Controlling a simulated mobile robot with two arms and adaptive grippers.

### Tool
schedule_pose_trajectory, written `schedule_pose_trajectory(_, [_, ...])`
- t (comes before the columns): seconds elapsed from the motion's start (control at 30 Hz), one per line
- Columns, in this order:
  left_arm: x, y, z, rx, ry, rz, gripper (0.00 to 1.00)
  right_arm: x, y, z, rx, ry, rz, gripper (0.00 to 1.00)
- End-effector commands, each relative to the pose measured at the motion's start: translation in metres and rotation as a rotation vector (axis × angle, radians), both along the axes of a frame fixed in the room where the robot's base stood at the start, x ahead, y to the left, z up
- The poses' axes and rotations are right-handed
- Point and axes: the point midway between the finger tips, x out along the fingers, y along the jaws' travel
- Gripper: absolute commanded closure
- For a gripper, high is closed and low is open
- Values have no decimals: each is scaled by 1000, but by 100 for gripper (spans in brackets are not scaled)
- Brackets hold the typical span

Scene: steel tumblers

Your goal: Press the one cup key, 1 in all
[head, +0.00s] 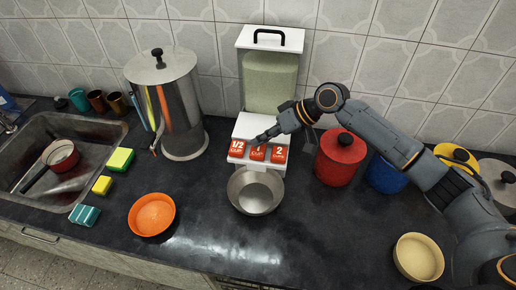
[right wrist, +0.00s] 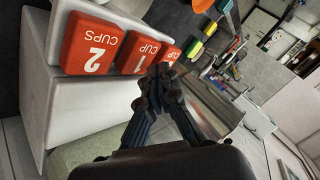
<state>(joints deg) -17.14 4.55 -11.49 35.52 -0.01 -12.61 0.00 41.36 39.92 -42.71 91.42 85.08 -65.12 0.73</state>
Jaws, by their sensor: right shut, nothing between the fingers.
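The dispenser (head: 268,78) is a white box with a clear front and a black handle, against the tiled wall. It has three red keys: the 1/2 cup key (head: 237,149), the 1 cup key (head: 258,153) in the middle and the 2 cups key (head: 279,154). In the right wrist view the 1 cup key (right wrist: 138,52) is beside the fingertips. My right gripper (head: 257,142) is shut and empty, its tips close to the 1 cup key; I cannot tell whether they touch it. A steel bowl (head: 255,198) stands below the keys and looks empty. My left gripper is out of view.
A tall steel container (head: 178,110) stands left of the dispenser, a red canister (head: 338,163) right of it. An orange bowl (head: 152,214) and a cream bowl (head: 418,257) stand on the dark counter. The sink (head: 30,140) is far left. The front middle counter is clear.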

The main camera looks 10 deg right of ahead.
Motion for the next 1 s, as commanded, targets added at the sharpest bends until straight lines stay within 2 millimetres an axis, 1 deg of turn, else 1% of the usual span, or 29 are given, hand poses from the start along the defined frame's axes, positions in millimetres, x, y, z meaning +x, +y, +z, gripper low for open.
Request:
schedule_pose_trajectory(0.43, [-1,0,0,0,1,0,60,0,0,0,0,0,0,100])
schedule_pose_trajectory(0.73, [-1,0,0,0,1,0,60,0,0,-8,0,1,-1,100])
schedule_pose_trajectory(1.0, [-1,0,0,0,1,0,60,0,0,-8,0,0,0,100])
